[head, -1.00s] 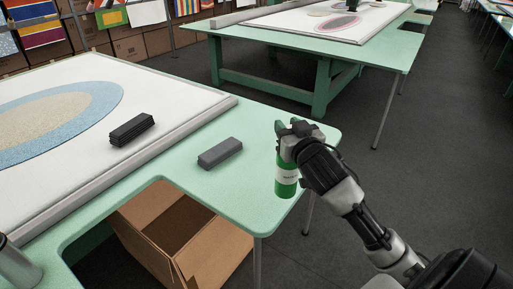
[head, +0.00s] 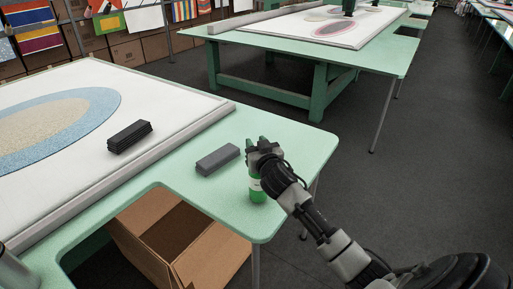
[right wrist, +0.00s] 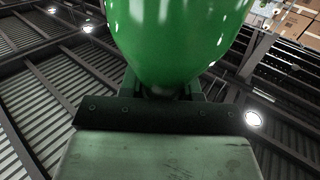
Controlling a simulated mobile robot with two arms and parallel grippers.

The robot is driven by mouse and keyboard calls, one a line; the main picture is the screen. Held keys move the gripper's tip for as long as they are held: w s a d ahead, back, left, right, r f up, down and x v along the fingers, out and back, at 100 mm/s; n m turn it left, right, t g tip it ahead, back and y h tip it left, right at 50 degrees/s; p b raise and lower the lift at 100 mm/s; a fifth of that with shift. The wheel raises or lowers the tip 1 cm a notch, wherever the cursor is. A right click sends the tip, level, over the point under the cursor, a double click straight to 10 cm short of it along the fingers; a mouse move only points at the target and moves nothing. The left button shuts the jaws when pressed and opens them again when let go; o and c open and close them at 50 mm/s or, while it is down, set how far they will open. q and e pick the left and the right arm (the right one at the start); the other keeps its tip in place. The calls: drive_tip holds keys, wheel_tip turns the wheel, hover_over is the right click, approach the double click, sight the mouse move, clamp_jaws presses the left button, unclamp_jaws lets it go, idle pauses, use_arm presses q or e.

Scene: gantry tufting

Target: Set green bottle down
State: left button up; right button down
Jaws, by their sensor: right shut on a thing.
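In the right wrist view the green bottle (right wrist: 180,35) fills the top middle, close to the camera. My left gripper does not show.
A grey block (head: 217,160) lies on the table just left of the bottle. A black stack (head: 129,137) lies on the white framed panel (head: 150,90). An open cardboard box (head: 215,252) stands below the table's front edge. The table's far right corner is clear.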

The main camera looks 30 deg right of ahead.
drive_tip(key=shift+f, duration=0.55)
drive_tip(key=c, duration=0.8)
unclamp_jaws()
drive_tip(key=shift+f, duration=0.15)
drive_tip(key=b+v, duration=0.1)
drive_tip(key=v, duration=1.1)
drive_tip(key=shift+a, duration=0.1)
